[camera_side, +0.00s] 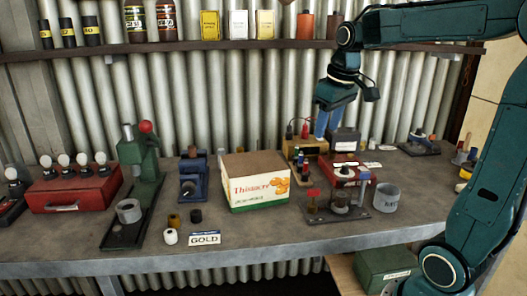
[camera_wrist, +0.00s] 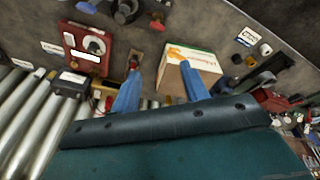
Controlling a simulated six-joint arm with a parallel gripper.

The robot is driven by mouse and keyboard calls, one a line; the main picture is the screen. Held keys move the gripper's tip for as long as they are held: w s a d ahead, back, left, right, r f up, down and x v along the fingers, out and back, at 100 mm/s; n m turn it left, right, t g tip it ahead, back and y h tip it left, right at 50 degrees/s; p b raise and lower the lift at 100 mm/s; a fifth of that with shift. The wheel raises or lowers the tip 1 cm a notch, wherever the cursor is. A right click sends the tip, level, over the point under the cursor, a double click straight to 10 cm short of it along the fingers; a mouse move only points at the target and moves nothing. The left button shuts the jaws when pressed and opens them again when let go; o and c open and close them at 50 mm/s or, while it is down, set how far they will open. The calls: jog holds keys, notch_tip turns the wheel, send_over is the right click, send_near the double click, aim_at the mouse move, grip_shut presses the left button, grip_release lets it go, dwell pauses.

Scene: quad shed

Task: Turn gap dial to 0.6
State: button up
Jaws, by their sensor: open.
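A red device (camera_wrist: 88,50) with a round pale dial (camera_wrist: 95,45) and a white label shows at the upper left of the wrist view. I take this as the gap dial, but its numbers and pointer are too small to read. The red device also shows in the side view (camera_side: 349,173), right of the white carton, with its dial face not clear. My gripper (camera_side: 325,123) is above the bench, just behind and left of the red device. Its blue fingers (camera_wrist: 160,71) are apart with nothing between them, and they do not touch the dial.
A white carton (camera_side: 256,190) stands left of the red device. A tan box with red and black terminals (camera_side: 305,152) is close below my gripper. A grey ring (camera_side: 385,197) sits to the right. A shelf (camera_side: 230,45) with bottles and tins runs behind. The front bench edge is mostly clear.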

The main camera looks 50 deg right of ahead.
jog(key=w+d+f+m+g, duration=0.1)
jog(key=w+d+f+g, duration=0.15)
jog(key=d, duration=1.05)
jog(key=y, duration=0.1)
send_over(345, 165)
notch_tip(345, 165, down, 5)
jog(key=shift+m, duration=0.4)
jog(key=shift+f, duration=6.85)
grip_shut()
